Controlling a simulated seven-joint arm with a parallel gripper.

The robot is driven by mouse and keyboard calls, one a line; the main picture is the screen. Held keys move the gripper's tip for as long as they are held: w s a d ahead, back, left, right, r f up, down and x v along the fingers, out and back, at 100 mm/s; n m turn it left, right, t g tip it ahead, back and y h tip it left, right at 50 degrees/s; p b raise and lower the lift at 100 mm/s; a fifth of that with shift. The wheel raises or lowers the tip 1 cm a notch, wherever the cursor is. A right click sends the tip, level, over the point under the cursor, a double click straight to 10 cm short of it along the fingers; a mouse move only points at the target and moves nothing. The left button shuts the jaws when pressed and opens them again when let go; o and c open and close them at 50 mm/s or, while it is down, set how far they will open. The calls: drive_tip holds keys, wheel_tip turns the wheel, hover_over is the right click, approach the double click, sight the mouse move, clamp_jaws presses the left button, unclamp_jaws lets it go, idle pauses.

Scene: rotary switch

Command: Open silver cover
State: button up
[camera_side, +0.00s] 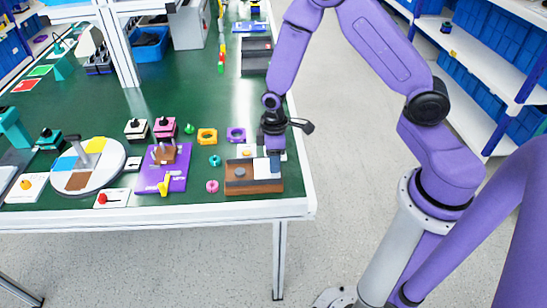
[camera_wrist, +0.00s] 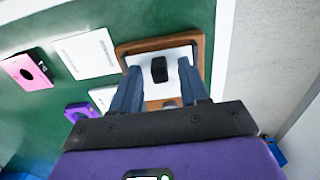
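A brown wooden box (camera_side: 254,187) sits near the table's front right edge. In the wrist view its brown rim (camera_wrist: 208,50) surrounds a pale silver-white panel, the likely silver cover (camera_wrist: 145,55), with a black block (camera_wrist: 159,70) on it. My gripper (camera_side: 267,167) points down over the right part of the box in the side view. In the wrist view its two blue-grey fingers (camera_wrist: 159,67) stand apart, one on each side of the black block. I cannot tell whether the fingertips touch the panel. My gripper hides part of the box in both views.
The table's right edge (camera_side: 303,190) is close to the box.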

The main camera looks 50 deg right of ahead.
wheel_tip(320, 180, up, 18)
drive_tip(key=shift+f, duration=0.25)
idle(0.6)
drive_tip(key=s+r+n, duration=0.1)
drive_tip(key=s, duration=1.1)
drive_tip(key=s+a+r+n, duration=0.1)
drive_tip(key=s+r+n, duration=0.1)
drive_tip(key=s, duration=0.9)
drive_tip(key=shift+s+a+r+n, duration=0.15)
drive_tip(key=shift+s+r+n, duration=0.15)
drive_tip(key=shift+s, duration=0.1)
idle(0.9)
